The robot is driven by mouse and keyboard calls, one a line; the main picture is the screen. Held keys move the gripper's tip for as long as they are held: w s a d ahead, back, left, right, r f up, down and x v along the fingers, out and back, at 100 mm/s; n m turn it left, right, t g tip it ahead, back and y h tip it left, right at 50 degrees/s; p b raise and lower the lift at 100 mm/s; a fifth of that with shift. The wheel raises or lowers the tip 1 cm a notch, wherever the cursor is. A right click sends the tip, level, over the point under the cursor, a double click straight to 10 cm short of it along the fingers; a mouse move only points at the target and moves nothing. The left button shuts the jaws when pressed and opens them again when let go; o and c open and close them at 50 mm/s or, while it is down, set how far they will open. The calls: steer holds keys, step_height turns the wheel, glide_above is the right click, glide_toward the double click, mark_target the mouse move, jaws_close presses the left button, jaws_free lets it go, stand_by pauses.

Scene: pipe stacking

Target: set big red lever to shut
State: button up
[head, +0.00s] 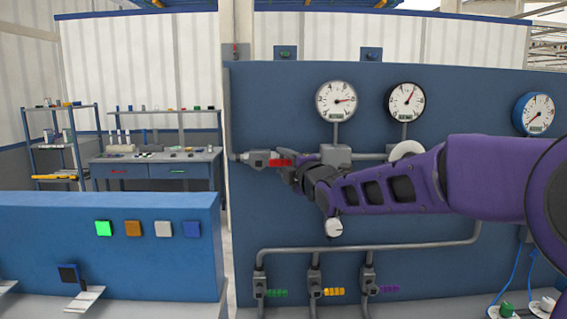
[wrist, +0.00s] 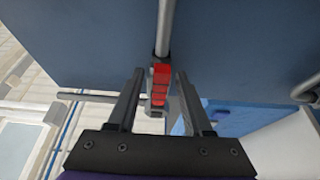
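The big red lever (head: 278,162) sits on a grey valve (head: 257,158) at the left end of the upper pipe on the blue panel. In the head view it points right, along the pipe, and my gripper (head: 288,172) is at its right end, partly hiding it. In the wrist view the red lever (wrist: 160,82) lies between the two fingers of my gripper (wrist: 160,72). The fingers are apart, with a visible gap on each side of the lever, so the gripper is open. Whether a finger touches the lever elsewhere is not clear.
Gauges (head: 336,101) and a grey box (head: 336,154) are on the panel near my arm. Below are a lower pipe (head: 370,247) and small green (head: 277,293), yellow (head: 333,291) and purple (head: 388,289) levers. A low blue wall (head: 60,245) with coloured squares stands at left.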

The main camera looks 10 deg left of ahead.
jaws_close()
stand_by(1.3)
